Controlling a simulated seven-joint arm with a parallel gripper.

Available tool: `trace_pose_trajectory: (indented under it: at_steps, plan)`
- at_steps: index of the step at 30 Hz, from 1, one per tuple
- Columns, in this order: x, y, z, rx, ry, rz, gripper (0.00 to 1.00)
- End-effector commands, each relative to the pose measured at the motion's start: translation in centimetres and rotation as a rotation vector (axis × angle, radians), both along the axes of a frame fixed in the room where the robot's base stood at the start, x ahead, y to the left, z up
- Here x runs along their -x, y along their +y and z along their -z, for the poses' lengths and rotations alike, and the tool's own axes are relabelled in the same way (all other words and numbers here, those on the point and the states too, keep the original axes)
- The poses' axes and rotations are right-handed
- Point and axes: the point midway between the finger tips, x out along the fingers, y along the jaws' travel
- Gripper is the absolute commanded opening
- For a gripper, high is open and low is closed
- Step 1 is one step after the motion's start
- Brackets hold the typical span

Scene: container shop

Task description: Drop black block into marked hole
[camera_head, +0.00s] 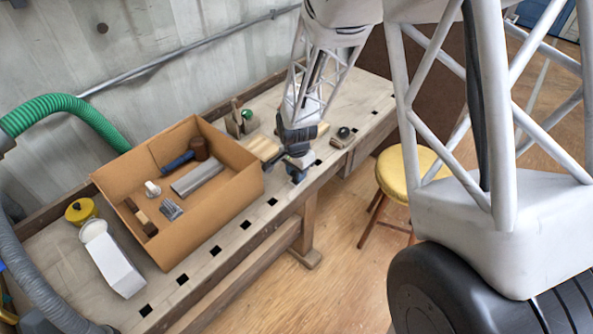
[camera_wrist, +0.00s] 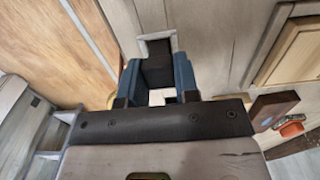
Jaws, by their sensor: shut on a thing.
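My gripper (camera_head: 298,172) is low over the front edge of the workbench (camera_head: 75,272), right of the cardboard box. In the wrist view its blue fingers (camera_wrist: 158,77) are shut on a black block (camera_wrist: 156,62), one finger on each side. White edging (camera_wrist: 158,37) shows just beyond the block, and a white patch shows between the fingers on the near side. The block covers what lies between these, so I cannot tell whether it is above or inside a hole. In the head view the block cannot be made out.
A row of dark square holes (camera_head: 216,250) runs along the bench front. The cardboard box (camera_head: 213,219) holds a mallet, a grey bar and small parts. A wooden board (camera_head: 264,147) lies behind my gripper. A yellow stool (camera_head: 400,172) stands in front.

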Motion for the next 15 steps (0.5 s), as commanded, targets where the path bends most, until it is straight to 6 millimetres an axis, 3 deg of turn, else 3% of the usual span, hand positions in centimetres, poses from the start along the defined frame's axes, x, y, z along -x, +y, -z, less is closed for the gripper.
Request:
trace_pose_trajectory:
  at_steps: [15]
  plan:
    - [-0.01,0.0,0.54,0.0,0.0,0.0,0.08]
